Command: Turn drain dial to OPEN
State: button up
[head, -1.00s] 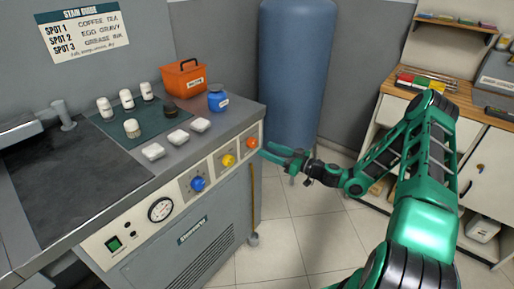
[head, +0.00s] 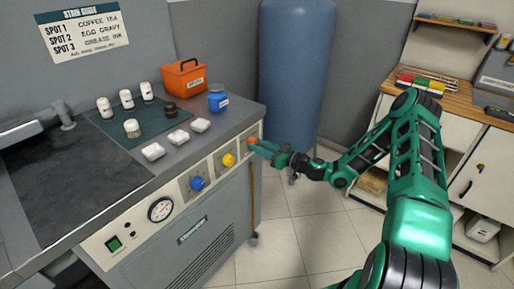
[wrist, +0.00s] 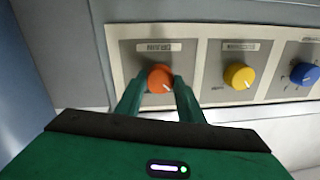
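An orange dial (wrist: 160,78) sits on the front panel, below a label plate too small to read. It has a pale pointer mark at its lower right. My gripper (wrist: 161,84) points at this dial, with one green finger on each side of it. The fingers look open; I cannot tell whether they touch the dial. In the head view my gripper (head: 257,148) reaches the right end of the panel and partly covers the orange dial (head: 252,140). A yellow dial (wrist: 239,76) and a blue dial (wrist: 304,74) sit beside it.
A pressure gauge (head: 160,209) and a green switch (head: 114,243) are further left on the panel. An orange box (head: 185,80), a blue jar (head: 217,101) and several bottles stand on the counter. A blue tank (head: 297,75) stands behind. The floor in front is clear.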

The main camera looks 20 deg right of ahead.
jog(key=shift+m, duration=0.3)
jog(key=shift+f+m+t+h, duration=0.15)
jog(key=shift+m+t, duration=0.2)
jog(key=shift+m, duration=4.2)
jog(key=shift+f+m+t+h, duration=0.15)
jog(key=shift+m+t, duration=0.2)
jog(key=shift+m, duration=4.2)
jog(key=shift+d, duration=0.1)
jog(key=o, duration=1.1)
jog(key=shift+c, duration=0.2)
